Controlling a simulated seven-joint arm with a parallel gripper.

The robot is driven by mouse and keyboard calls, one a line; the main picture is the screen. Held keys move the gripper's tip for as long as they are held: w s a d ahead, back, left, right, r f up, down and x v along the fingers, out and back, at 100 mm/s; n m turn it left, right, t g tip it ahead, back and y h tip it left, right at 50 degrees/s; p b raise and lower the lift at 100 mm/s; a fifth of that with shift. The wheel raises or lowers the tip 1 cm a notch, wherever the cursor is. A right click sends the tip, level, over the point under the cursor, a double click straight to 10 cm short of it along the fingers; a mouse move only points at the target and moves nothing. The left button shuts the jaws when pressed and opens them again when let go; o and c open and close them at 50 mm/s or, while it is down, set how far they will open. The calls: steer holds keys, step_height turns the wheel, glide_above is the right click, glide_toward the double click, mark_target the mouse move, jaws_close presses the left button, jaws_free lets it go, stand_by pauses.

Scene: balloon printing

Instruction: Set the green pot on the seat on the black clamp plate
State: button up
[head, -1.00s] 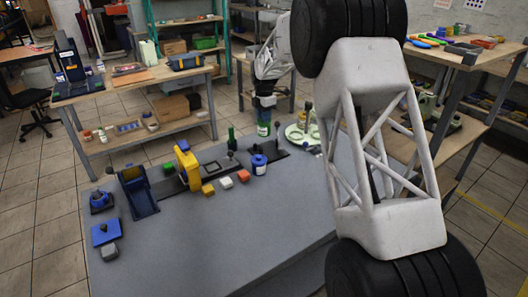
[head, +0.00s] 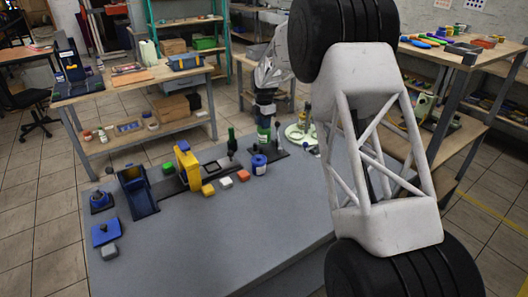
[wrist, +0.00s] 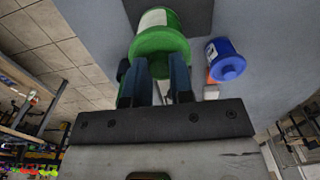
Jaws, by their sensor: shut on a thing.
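The green pot (head: 264,134), with a white label, is held in my gripper (head: 264,112) over the far side of the grey table. The wrist view shows its green rim (wrist: 160,42) between the blue fingers of my gripper (wrist: 158,72). A dark plate (wrist: 188,14) shows beyond the pot in the wrist view. The seat is hidden, and I cannot tell whether the pot touches the plate.
A blue pot (head: 259,164) stands close in front of the held pot; it also shows in the wrist view (wrist: 226,62). A dark green bottle (head: 231,142) and a yellow frame (head: 188,167) stand left. A pale green round tray (head: 300,134) lies right. The table's front is clear.

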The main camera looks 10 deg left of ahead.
mark_target(264, 132)
steer(key=shift+f, duration=1.55)
steer(key=shift+f, duration=0.95)
stand_by(1.7)
steer(key=o, duration=0.7)
steer(key=shift+r, duration=3.9)
